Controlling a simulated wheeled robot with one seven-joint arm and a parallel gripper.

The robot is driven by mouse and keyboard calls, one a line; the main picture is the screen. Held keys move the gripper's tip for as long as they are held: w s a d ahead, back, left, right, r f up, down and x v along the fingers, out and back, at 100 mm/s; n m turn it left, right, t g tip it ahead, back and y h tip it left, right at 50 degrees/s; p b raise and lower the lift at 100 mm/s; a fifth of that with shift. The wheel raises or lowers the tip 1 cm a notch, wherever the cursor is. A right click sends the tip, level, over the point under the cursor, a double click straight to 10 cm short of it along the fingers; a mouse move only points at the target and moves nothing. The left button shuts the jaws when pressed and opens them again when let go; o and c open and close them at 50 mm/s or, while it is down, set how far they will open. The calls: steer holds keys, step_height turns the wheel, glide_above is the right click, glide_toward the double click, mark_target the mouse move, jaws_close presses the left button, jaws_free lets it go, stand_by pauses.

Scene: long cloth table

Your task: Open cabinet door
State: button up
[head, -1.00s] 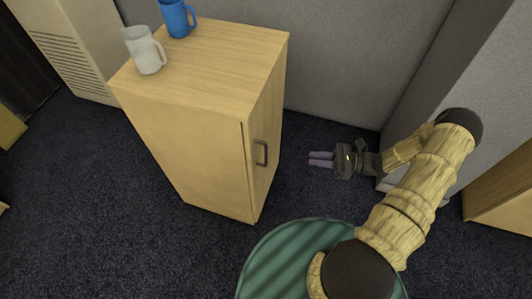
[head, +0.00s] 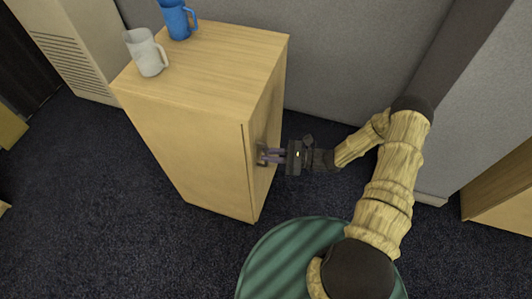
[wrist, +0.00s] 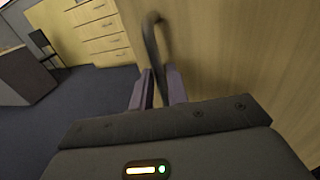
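The wooden cabinet (head: 190,140) stands on the dark carpet at centre left in the head view. Its door (head: 264,115) is on the right side and looks shut. The dark handle is mostly hidden behind my gripper (head: 265,155) in the head view. In the wrist view the handle (wrist: 153,45) rises as a dark curved bar in front of the wood door (wrist: 225,50). My gripper's fingers (wrist: 158,88) stand apart, one on each side of the handle's lower part. The gap between the fingers and the bar is small, and I cannot tell whether they touch it.
A white mug (head: 146,52) and a blue mug (head: 177,18) stand on the cabinet top. A grey partition (head: 345,60) is behind. Carpet lies free right of the cabinet. Drawers (wrist: 100,30) and a chair (wrist: 45,48) show in the wrist view.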

steer(key=shift+w+a, duration=0.15)
steer(key=shift+a, duration=0.6)
jaws_close()
steer(key=shift+d, duration=0.1)
